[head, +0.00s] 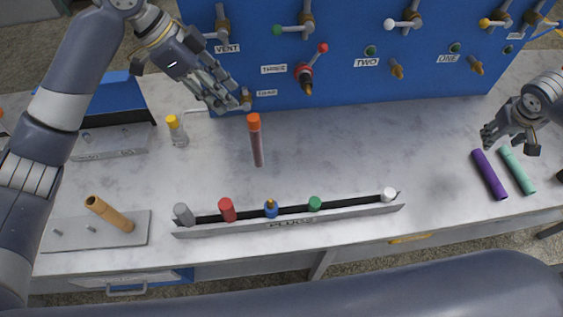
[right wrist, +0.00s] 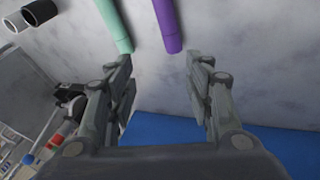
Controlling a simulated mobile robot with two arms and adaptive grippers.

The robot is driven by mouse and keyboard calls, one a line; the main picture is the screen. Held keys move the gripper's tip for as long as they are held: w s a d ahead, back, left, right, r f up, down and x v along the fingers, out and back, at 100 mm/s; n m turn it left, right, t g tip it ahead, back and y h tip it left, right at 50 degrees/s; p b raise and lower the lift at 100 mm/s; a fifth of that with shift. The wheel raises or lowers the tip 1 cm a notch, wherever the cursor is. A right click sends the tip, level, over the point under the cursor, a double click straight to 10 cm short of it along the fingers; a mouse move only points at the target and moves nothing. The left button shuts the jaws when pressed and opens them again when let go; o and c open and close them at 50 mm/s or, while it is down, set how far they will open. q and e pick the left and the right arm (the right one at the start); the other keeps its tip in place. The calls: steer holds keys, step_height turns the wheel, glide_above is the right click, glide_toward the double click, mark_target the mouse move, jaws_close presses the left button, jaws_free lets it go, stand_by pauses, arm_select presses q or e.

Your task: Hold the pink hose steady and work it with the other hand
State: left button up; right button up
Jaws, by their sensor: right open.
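No plainly pink hose shows. The closest is a short dull pink-red tube (head: 257,150) with an orange top (head: 254,122), upright at mid-table in the head view. My left gripper (head: 238,105) is beside the panel's lower edge, left of and above this tube in the picture, apart from it. Its fingers overlap the small lower port, and their gap is unclear. My right gripper (head: 490,136) is open and empty at the right, near a purple hose (head: 489,174) and a teal hose (head: 517,170). The right wrist view shows both hoses, purple (right wrist: 168,25) and teal (right wrist: 114,25), past its parted fingers.
A blue panel (head: 350,80) with valves and labelled ports stands behind. The plugs tray (head: 290,223) holds several coloured plugs at the front. A tan tube (head: 108,213) leans on a grey plate (head: 60,222). A yellow-capped bottle (head: 177,132) stands left. The table's right middle is clear.

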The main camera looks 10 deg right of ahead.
steer(key=w+a+r+n+t+y, duration=0.1)
steer(key=w+a+n+t, duration=0.2)
steer(key=w+a+n, duration=0.35)
steer(key=w+a+r+n+t+y, duration=0.2)
steer(key=w+a+n+t, duration=0.15)
steer(key=a+n, duration=0.55)
steer(key=w+a+r+n+t+y, duration=0.1)
steer(key=w+a+n+t, duration=0.1)
steer(key=w+a+n, duration=0.55)
steer(key=n+y, duration=0.8)
steer(key=n, duration=1.3)
glide_toward(260, 149)
steer(key=shift+t, duration=0.25)
steer(key=x, duration=1.1)
steer(key=shift+a+f, duration=0.1)
steer(key=shift+f, duration=0.15)
